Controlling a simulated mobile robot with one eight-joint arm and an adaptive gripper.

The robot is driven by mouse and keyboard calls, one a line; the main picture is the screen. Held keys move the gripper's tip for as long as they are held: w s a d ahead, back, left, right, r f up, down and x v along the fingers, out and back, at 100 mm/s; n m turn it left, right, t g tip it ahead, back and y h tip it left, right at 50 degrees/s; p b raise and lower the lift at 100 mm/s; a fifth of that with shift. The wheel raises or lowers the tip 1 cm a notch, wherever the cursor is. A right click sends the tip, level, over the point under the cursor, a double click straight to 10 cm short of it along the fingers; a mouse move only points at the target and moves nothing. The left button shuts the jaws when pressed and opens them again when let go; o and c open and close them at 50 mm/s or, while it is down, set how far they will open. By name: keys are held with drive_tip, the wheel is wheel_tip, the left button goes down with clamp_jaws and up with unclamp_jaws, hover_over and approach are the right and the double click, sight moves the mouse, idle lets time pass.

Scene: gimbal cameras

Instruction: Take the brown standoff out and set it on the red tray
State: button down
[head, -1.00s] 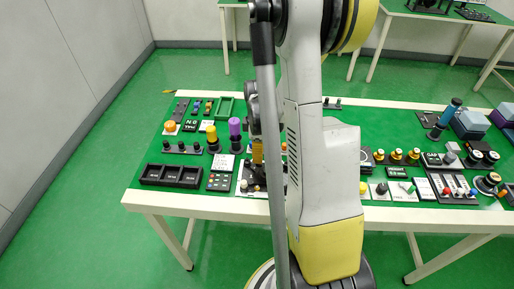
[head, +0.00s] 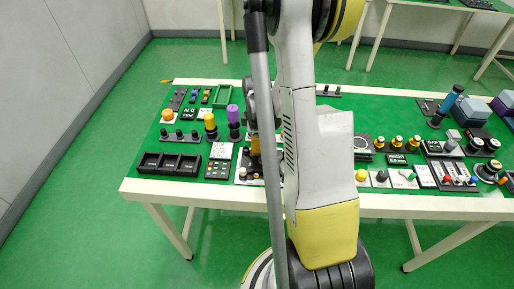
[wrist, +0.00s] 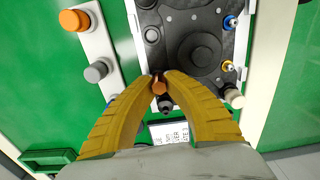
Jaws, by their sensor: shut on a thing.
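In the wrist view, my gripper (wrist: 160,77) has its yellow fingers closed around a small brown standoff (wrist: 159,88) at the tips. The standoff is over or at the edge of a dark plate (wrist: 200,50); I cannot tell whether it still sits in the plate. In the head view, my arm hides most of the gripper; only a yellow bit of finger (head: 255,146) shows beside the column. I cannot make out a red tray in either view.
The dark plate carries several other standoffs, blue (wrist: 231,22), orange-yellow (wrist: 227,66) and cream (wrist: 234,98). Orange (wrist: 73,20) and grey (wrist: 97,71) knobs stand on a white strip to the left. A black divided tray (head: 168,173) lies at the table's left front.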

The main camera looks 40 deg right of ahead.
drive_tip(key=n, duration=0.3)
drive_tip(key=shift+s+n+b, duration=0.1)
drive_tip(key=shift+n+b, duration=0.2)
drive_tip(key=shift+b, duration=0.1)
drive_tip(key=n, duration=0.4)
drive_tip(key=shift+b, duration=0.4)
drive_tip(key=n, duration=0.5)
drive_tip(key=shift+s+b, duration=0.15)
drive_tip(key=shift+b, duration=0.2)
drive_tip(key=shift+a+r+n, duration=0.1)
drive_tip(key=shift+n, duration=0.9)
drive_tip(key=c, duration=1.4)
unclamp_jaws()
drive_tip(key=shift+c, duration=0.2)
wheel_tip(320, 180, up, 12)
